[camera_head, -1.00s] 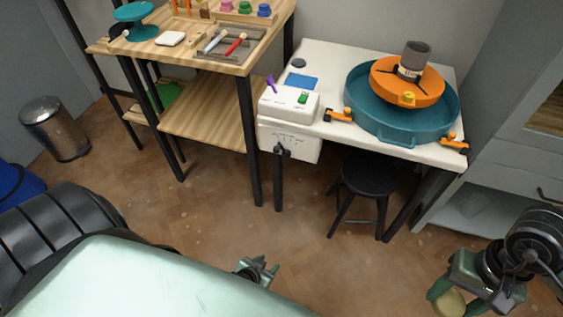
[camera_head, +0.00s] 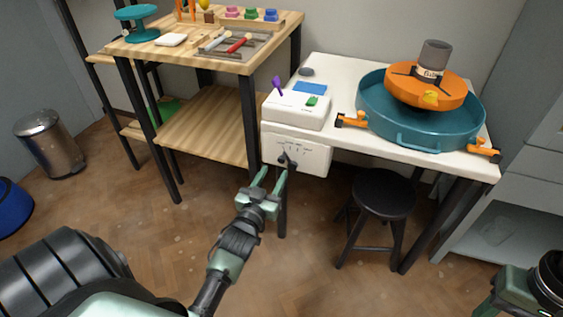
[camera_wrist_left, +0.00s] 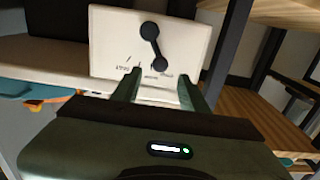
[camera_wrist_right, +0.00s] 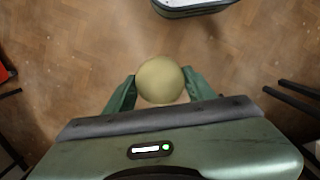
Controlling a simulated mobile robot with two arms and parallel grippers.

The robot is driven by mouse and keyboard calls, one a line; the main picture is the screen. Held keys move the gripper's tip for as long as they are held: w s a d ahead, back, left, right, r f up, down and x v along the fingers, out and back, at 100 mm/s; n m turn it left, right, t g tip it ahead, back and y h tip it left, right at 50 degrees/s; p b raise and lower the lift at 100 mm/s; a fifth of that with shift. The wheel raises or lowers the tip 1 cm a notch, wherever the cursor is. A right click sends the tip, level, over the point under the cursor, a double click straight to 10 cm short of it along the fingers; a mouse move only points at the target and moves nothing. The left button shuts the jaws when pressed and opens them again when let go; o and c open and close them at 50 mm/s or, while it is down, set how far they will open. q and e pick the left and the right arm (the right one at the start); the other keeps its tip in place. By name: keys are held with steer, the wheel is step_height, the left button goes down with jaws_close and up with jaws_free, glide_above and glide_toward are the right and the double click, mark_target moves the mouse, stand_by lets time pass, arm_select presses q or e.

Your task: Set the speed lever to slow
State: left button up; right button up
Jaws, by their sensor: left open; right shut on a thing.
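A black lever with round ends (camera_head: 287,158) sits on the white front panel (camera_head: 313,157) under the wheel table's left end. The left wrist view shows the lever (camera_wrist_left: 153,46) slanted across the panel (camera_wrist_left: 186,40), beside small printed marks too blurred and turned to read. My left gripper (camera_head: 272,178) is open and empty, just in front of and below the lever; its fingertips (camera_wrist_left: 159,77) show near the lever's lower knob, apparently not touching it. My right gripper (camera_wrist_right: 160,78) is shut on a pale yellowish round thing (camera_wrist_right: 160,81), away from the table.
On the white table (camera_head: 345,72) stand a control box (camera_head: 297,112) with a purple handle (camera_head: 277,84) and a teal basin (camera_head: 400,128) with an orange wheel. A black stool (camera_head: 382,195) stands below. A wooden tool bench (camera_head: 215,122) is at left.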

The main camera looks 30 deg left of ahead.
mark_target(281, 160)
arm_select(q)
steer(key=b+x, duration=0.1)
steer(key=x, duration=0.6)
steer(key=shift+w, duration=0.3)
arm_select(e)
steer(key=shift+f, duration=0.75)
